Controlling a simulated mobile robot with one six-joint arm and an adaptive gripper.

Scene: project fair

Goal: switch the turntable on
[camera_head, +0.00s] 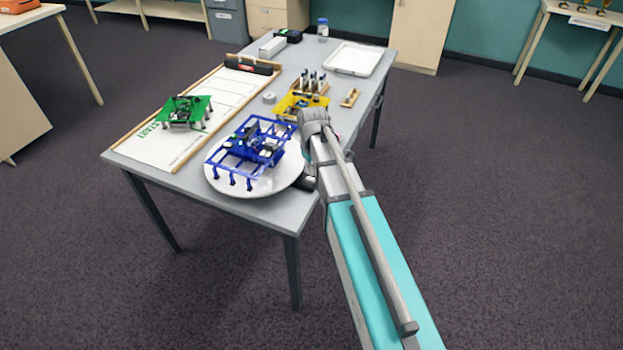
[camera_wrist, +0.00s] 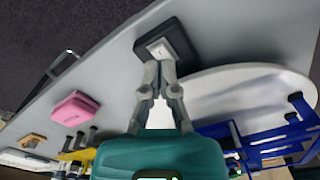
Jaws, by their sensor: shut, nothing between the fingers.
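The turntable (camera_head: 213,172) is a white round disc at the table's near corner in the head view, and its pale rim fills the right of the wrist view (camera_wrist: 235,85). A blue frame robot (camera_head: 250,148) stands on it. A black switch box (camera_head: 306,184) sits beside the disc, partly behind my arm. In the wrist view the box (camera_wrist: 180,42) carries a white rocker switch (camera_wrist: 160,48). My gripper (camera_wrist: 160,68) is shut and empty, its tips right by the switch's near edge. I cannot tell whether they touch. The head view hides the fingers behind my arm.
The grey table (camera_head: 178,181) also bears a green robot (camera_head: 186,111) on a track board, a yellow robot (camera_head: 300,104), a pen holder (camera_head: 312,83) and a white tray (camera_head: 354,59). A pink block (camera_wrist: 75,108) lies near the table edge. Floor around is open.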

